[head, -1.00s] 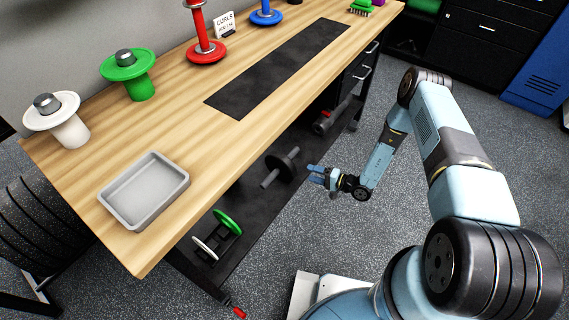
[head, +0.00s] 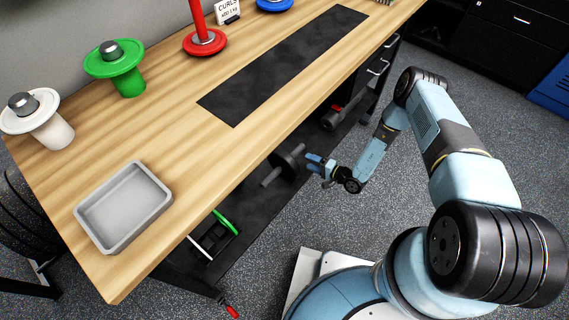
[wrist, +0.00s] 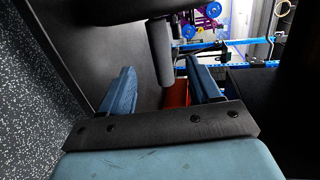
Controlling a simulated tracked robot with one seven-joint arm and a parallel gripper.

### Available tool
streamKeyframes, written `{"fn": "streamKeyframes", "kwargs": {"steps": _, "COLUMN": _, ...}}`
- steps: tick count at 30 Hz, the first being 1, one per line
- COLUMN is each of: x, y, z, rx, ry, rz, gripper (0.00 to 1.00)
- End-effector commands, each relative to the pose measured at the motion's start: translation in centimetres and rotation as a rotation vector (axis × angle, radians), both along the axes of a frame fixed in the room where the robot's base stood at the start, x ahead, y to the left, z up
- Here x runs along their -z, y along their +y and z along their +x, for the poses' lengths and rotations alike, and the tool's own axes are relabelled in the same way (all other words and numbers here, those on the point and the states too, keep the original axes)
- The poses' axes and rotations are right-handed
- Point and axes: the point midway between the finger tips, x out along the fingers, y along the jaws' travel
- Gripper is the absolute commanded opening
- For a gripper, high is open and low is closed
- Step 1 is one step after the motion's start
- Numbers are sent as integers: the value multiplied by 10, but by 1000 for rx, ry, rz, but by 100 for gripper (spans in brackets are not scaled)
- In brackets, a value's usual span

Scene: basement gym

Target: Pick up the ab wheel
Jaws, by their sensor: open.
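What looks like the ab wheel, a black disc (head: 286,162) with a grey bar through it, is under the bench in the head view. It lies on a dark surface. My gripper (head: 320,165) is just right of it in the picture, apart from it as far as I can tell, fingers towards the bench. In the wrist view, my open gripper (wrist: 162,75) has two blue fingers spread. A dark grey cylinder (wrist: 160,50) shows between and beyond them; I cannot tell whether it is part of the ab wheel.
The wooden bench (head: 165,130) overhangs the ab wheel. A black dumbbell-like bar (head: 342,112) lies farther under it.

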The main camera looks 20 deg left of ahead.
Motion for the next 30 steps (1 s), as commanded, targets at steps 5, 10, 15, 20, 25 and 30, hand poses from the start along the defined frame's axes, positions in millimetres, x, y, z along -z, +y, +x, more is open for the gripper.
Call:
{"fn": "streamKeyframes", "kwargs": {"steps": 5, "x": 6, "y": 25, "z": 12, "rx": 6, "ry": -2, "rz": 0, "gripper": 62}}
{"fn": "streamKeyframes", "kwargs": {"steps": 10, "x": 9, "y": 40, "z": 17, "rx": 7, "ry": -1, "rz": -1, "gripper": 62}}
{"fn": "streamKeyframes", "kwargs": {"steps": 15, "x": 11, "y": 47, "z": 20, "rx": 8, "ry": -1, "rz": -1, "gripper": 62}}
{"fn": "streamKeyframes", "kwargs": {"steps": 20, "x": 16, "y": 67, "z": 24, "rx": 6, "ry": -1, "rz": 0, "gripper": 62}}
{"fn": "streamKeyframes", "kwargs": {"steps": 25, "x": 20, "y": 86, "z": 31, "rx": 6, "ry": -1, "rz": 0, "gripper": 62}}
{"fn": "streamKeyframes", "kwargs": {"steps": 30, "x": 21, "y": 91, "z": 33, "rx": 8, "ry": 0, "rz": 0, "gripper": 62}}
